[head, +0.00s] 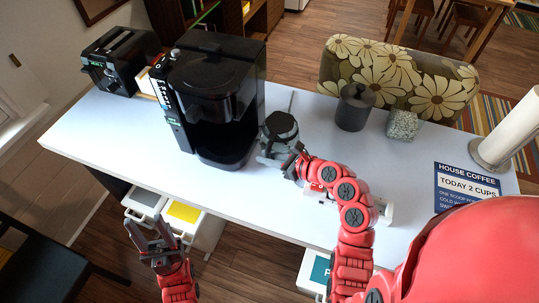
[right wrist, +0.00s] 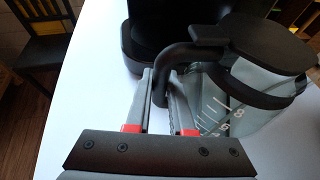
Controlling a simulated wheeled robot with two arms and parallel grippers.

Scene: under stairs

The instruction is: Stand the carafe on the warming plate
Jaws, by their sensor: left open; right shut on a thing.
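The carafe (head: 280,127) is a grey glass jug with a black lid, just right of the coffee maker (head: 212,85). In the right wrist view the carafe (right wrist: 245,105) shows measuring marks and a black handle (right wrist: 172,62). My right gripper (head: 296,160) is shut on this handle; its fingers (right wrist: 160,100) lie on either side of it. I cannot tell whether the carafe touches the table. The coffee maker's black base (head: 228,160) sticks out at the front; I cannot make out the warming plate's surface. My left gripper (head: 152,240) is open and empty, in front of the table.
The white table (head: 110,135) holds a toaster (head: 112,60) at the far left. A dark canister (head: 353,107), a speckled cube (head: 402,125), a paper roll (head: 510,130) and a coffee sign (head: 465,187) stand or lie to the right. Open drawers (head: 185,212) jut out below the front edge.

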